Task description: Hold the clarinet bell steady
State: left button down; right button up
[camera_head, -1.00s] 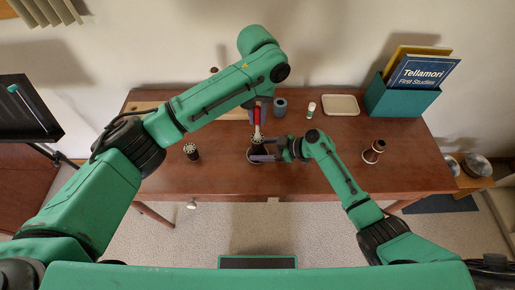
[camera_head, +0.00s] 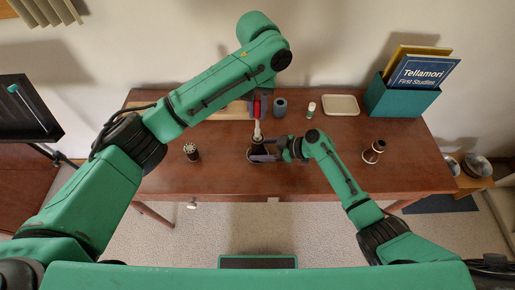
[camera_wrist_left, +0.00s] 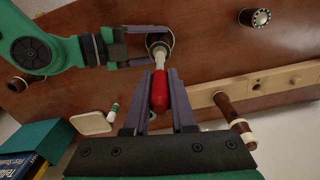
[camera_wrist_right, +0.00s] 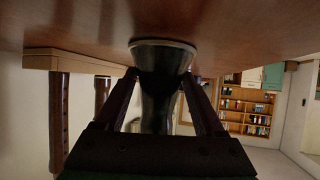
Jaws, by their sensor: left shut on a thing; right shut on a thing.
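The black clarinet bell (camera_head: 258,158) stands flare-down on the brown table. In the right wrist view the dark bell (camera_wrist_right: 160,85) rises from its wide rim on the tabletop. My right gripper (camera_head: 280,150) is shut around the bell's narrower body. My left gripper (camera_head: 258,104) is shut on the red handle (camera_wrist_left: 159,90) of a tool above the bell. The tool's pale shaft (camera_wrist_left: 158,50) points down to the bell's opening; how deep it reaches is hidden.
A dark piece (camera_head: 191,151) stands left and another (camera_head: 374,150) stands right. A grey cylinder (camera_head: 280,107), small bottle (camera_head: 311,110) and cream tray (camera_head: 341,105) are at the back, beside a teal box (camera_head: 400,101) of books. A wooden rack (camera_wrist_left: 290,82) lies behind. The front table is clear.

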aim_at(257, 100)
pick_arm(q)
jog(key=shift+r, duration=2.6)
pick_arm(e)
jog(key=shift+s+f, duration=0.15)
jog(key=shift+f, duration=0.05)
jog(key=o, duration=1.5)
jog(key=shift+o, duration=0.2)
jog(key=shift+d+r, duration=0.15)
jog(key=v, duration=1.1)
jog(key=shift+d+r, duration=0.1)
jog(key=shift+d, duration=0.25)
